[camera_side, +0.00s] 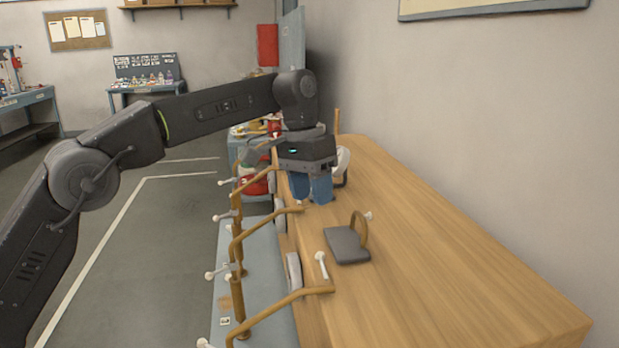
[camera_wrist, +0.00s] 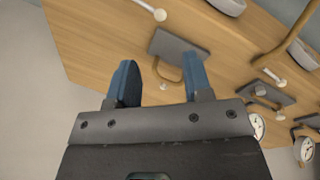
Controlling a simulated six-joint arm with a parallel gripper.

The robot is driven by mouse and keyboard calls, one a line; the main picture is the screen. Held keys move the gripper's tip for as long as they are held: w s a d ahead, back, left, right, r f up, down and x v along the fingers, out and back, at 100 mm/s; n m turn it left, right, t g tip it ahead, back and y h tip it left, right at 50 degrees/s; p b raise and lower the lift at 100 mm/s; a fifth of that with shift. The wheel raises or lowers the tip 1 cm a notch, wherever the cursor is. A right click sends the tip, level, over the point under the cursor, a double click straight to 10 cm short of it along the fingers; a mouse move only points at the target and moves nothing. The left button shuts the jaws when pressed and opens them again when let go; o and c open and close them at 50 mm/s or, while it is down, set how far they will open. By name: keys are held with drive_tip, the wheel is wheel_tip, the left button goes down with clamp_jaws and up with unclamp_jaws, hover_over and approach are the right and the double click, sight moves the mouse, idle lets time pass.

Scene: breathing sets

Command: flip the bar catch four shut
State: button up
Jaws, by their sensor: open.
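My gripper (camera_side: 312,196) has two blue fingers, spread apart with nothing between them. It points down over the left edge of the wooden bench, beyond a grey plate (camera_side: 346,246). The plate carries an upright brown loop (camera_side: 361,228) and a small white knob (camera_side: 369,215). In the wrist view the plate (camera_wrist: 182,44) and its loop (camera_wrist: 168,76) lie past the gap between the fingertips (camera_wrist: 161,68). I see no numbers, so I cannot tell which catch is four.
Several bent brown bars (camera_side: 262,226) with white knobs line the bench's left side. Round dials (camera_wrist: 255,126) show at the right of the wrist view. The wooden top (camera_side: 445,270) is clear on the right, below the wall.

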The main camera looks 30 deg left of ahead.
drive_tip(key=shift+a+r, duration=0.2)
drive_tip(key=shift+r, duration=0.95)
drive_tip(key=s+a+r+n+t, duration=0.3)
drive_tip(key=s+a, duration=0.4)
drive_tip(key=s, duration=0.6)
drive_tip(key=s+a+f+t+y, duration=0.1)
drive_tip(key=s+a+f, duration=0.1)
drive_tip(key=s+f, duration=0.3)
drive_tip(key=s+a+f+t+y, duration=0.1)
drive_tip(key=s+f, duration=0.5)
drive_tip(key=s, duration=0.7)
drive_tip(key=shift+a+f+m+t, duration=0.15)
drive_tip(key=shift+a+m+t, duration=0.25)
drive_tip(key=shift+a, duration=0.8)
drive_tip(key=shift+w, duration=0.1)
drive_tip(key=shift+c, duration=0.4)
